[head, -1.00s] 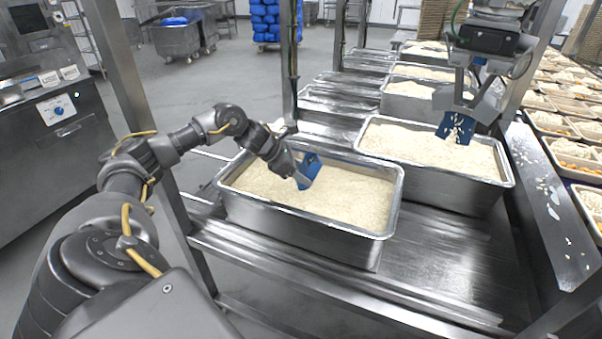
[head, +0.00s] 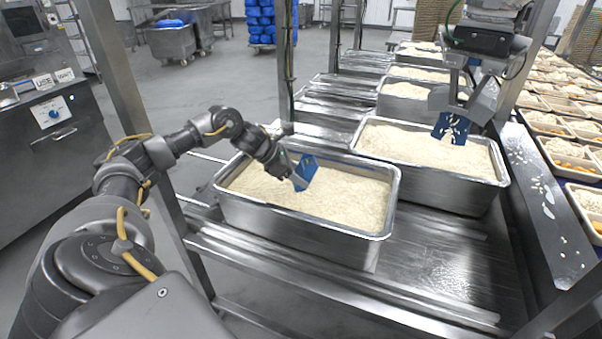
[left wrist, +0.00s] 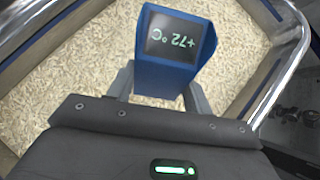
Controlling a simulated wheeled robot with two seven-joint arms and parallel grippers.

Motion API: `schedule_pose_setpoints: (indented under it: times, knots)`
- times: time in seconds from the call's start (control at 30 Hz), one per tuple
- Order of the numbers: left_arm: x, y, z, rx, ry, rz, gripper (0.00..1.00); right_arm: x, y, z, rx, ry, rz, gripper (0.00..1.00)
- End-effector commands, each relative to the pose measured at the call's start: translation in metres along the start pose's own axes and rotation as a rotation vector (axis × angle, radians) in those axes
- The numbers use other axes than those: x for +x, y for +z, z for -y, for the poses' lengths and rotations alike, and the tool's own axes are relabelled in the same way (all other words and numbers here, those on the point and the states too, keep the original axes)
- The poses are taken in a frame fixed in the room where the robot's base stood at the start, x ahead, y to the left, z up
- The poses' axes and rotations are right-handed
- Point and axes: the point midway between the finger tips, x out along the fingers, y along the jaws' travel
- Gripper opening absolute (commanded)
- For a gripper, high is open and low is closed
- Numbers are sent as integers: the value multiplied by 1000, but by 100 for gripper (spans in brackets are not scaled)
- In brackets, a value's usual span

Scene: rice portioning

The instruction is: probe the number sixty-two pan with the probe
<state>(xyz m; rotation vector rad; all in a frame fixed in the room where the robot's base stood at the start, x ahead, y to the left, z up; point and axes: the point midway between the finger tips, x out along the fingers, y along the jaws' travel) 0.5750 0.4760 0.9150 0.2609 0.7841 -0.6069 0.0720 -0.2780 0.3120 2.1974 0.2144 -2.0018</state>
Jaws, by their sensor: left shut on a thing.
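My left gripper (head: 289,179) is shut on a blue probe (head: 306,171) above the rice in the nearest steel pan (head: 300,236). In the left wrist view the probe (left wrist: 195,45) sits between the fingers (left wrist: 160,88), its dark display upside down and seeming to read +72 °C. The probe's tip is hidden, so I cannot tell whether it is in the rice. A second rice pan (head: 430,186) stands behind and to the right. I can read no number on either pan. My right gripper is not in view.
A hanging machine with blue jaws (head: 450,128) is over the second pan's far edge. More rice pans (head: 406,104) stand farther back. Filled trays (head: 583,168) line the right side. A steel post (head: 284,60) rises behind the nearest pan. Bare steel table (head: 440,260) lies right of it.

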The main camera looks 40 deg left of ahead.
Motion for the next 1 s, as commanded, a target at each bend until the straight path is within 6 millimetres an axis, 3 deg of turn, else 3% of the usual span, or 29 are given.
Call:
schedule_pose_setpoints:
  times: [0.7, 1.0]
  knots:
    - [-1, 1, 0, 0, 0, 1, 28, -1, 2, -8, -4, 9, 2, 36]
    - [-22, 21, 0, 1, 1, 1, 28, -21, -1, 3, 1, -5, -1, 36]
